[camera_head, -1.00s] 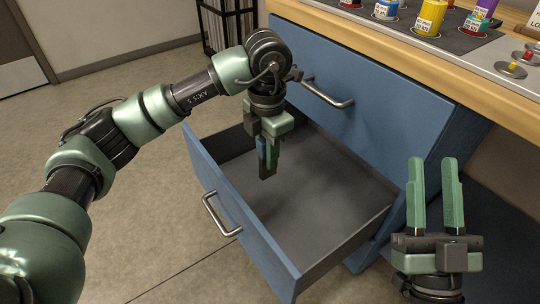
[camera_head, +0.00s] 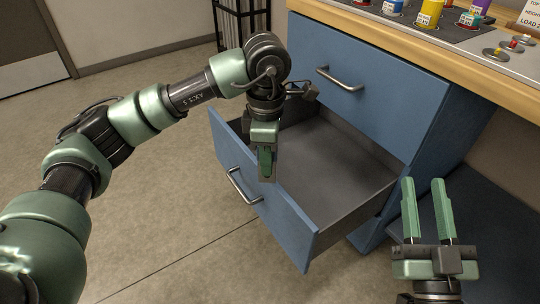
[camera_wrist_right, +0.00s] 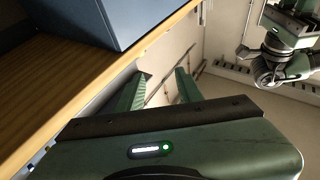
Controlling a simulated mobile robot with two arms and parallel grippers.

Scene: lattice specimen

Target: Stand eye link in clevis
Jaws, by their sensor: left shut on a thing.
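I cannot make out an eye link or a clevis in either view. My left gripper (camera_head: 267,178) points down in the head view, in front of or over the front panel of the open drawer (camera_head: 285,218). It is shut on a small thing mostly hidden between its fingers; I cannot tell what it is. My right gripper (camera_head: 427,182) is open and empty at the right, with its fingers pointing up in the picture. Its two spread fingers also show in the right wrist view (camera_wrist_right: 160,90).
The drawer belongs to a blue cabinet (camera_head: 385,95); its visible floor is bare. The wooden worktop (camera_head: 420,48) holds a dark mat (camera_head: 450,33) with coloured cylinders, and metal discs (camera_head: 495,53) with small coloured tops. The floor at left is clear.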

